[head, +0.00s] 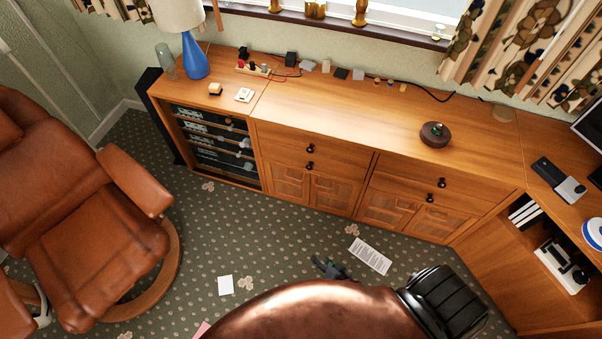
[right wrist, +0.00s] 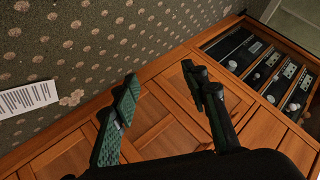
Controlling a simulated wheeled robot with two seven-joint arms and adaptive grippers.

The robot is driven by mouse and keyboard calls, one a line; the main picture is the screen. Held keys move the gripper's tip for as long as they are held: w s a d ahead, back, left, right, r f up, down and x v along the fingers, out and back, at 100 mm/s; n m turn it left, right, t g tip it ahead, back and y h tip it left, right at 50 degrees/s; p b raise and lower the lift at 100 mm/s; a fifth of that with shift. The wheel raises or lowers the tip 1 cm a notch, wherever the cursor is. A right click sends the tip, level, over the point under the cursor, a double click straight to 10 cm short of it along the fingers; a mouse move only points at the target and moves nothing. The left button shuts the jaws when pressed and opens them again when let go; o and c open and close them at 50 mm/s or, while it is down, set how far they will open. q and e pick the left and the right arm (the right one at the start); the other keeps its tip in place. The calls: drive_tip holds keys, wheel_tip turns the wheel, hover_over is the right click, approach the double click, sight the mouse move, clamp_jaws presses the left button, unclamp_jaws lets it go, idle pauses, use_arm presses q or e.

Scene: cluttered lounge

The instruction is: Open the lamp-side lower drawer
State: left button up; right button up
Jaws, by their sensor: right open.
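The lamp-side part of the wooden cabinet stands below the blue lamp (head: 195,56). It has a plain upper front (head: 283,140) with a dark knob (head: 310,149). Below it is the panelled lower drawer front (head: 285,180), flush with the cabinet, with another dark knob (head: 309,165) at its top middle. My right gripper (head: 328,267) is low over the carpet, apart from the cabinet in the head view. In the right wrist view my right gripper (right wrist: 160,78) is open, its green fingers spread before the panelled wood (right wrist: 150,128). I cannot make out a knob between them. My left gripper is out of view.
A rack of audio devices (head: 212,145) is left of the drawers. A brown leather chair (head: 90,220) stands at left. Printed paper (head: 370,255) and a white sheet (head: 225,285) lie on the carpet. A desk unit (head: 510,265) bounds the right. Carpet before the cabinet is mostly clear.

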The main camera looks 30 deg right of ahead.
drive_tip(key=w+r+m+t+h+b, duration=0.1)
drive_tip(key=w+r+m+t+b, duration=0.3)
drive_tip(key=w, duration=0.7)
drive_tip(key=m+g+h+b, duration=0.2)
drive_tip(key=m+h+b, duration=1.05)
drive_tip(key=m, duration=1.85)
approach(309, 169)
drive_tip(key=p+x, duration=0.1)
drive_tip(key=x, duration=0.3)
drive_tip(key=shift+w+d+h+b, duration=0.1)
drive_tip(key=shift+w+h+b, duration=0.15)
drive_tip(key=shift+w+b, duration=0.1)
drive_tip(key=b+x, duration=0.1)
drive_tip(key=x, duration=0.2)
drive_tip(key=shift+w+d+f, duration=0.15)
drive_tip(key=shift+d, duration=0.05)
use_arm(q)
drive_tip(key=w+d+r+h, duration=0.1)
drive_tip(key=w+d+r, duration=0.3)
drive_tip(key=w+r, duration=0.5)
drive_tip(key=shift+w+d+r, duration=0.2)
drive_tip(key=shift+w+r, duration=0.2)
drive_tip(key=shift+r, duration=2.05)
use_arm(e)
drive_tip(key=shift+w+d, duration=0.4)
drive_tip(key=shift+d, duration=0.05)
drive_tip(key=shift+c, duration=0.6)
clamp_jaws()
